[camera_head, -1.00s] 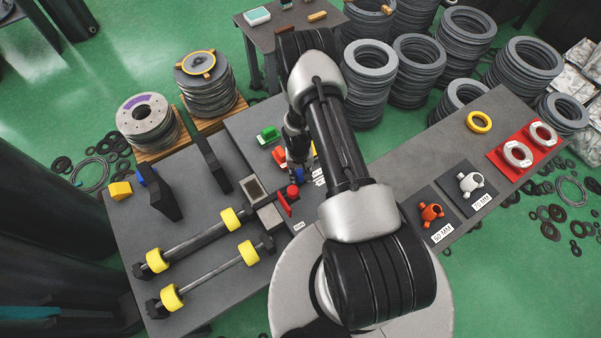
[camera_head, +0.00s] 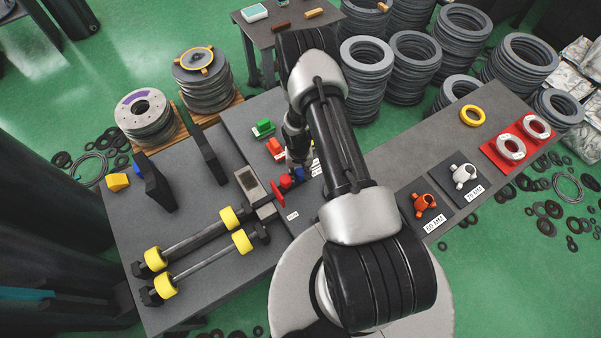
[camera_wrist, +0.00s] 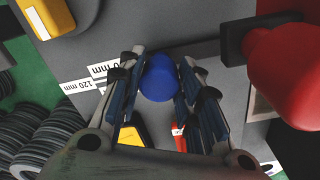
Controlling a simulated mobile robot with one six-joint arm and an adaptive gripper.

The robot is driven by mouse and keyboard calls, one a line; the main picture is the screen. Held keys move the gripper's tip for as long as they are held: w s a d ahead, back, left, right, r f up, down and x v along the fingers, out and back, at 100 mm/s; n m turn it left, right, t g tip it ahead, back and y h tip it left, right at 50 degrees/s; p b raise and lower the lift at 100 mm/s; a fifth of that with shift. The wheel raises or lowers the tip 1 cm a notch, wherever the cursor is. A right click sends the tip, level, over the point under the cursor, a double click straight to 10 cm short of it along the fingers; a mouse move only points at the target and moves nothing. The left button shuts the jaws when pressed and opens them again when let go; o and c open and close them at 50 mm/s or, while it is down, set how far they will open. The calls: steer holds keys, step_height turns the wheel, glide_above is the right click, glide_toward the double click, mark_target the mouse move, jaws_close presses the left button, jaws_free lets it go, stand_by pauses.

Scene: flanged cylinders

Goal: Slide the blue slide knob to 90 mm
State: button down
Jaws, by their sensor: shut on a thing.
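The blue slide knob (camera_wrist: 159,78) sits between my two fingers in the wrist view. It also shows in the head view (camera_head: 299,174), below the tip of my arm. My gripper (camera_wrist: 161,68) is shut on the knob, with a finger on each side; in the head view my gripper (camera_head: 298,164) points down at the panel. A white "120 mm" label (camera_wrist: 80,87) lies left of the fingers. A second label (camera_wrist: 103,70) ends in "0 mm", its front part hidden. The slide track and the knob's exact reading cannot be made out.
A large red knob (camera_wrist: 290,70) stands close on the right in the wrist view; it shows beside the blue knob in the head view (camera_head: 285,181). Green (camera_head: 263,128) and orange-red (camera_head: 276,149) blocks stand behind. A yellow part (camera_wrist: 132,133) shows below the fingers.

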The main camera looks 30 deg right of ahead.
steer(key=shift+s+f, duration=0.1)
steer(key=shift+s, duration=0.35)
steer(key=c, duration=1.4)
jaws_free()
steer(key=shift+c, duration=0.2)
steer(key=o, duration=0.3)
steer(key=shift+w, duration=0.2)
step_height(320, 180, up, 12)
steer(key=shift+w+a+r, duration=0.1)
steer(key=shift+a, duration=0.05)
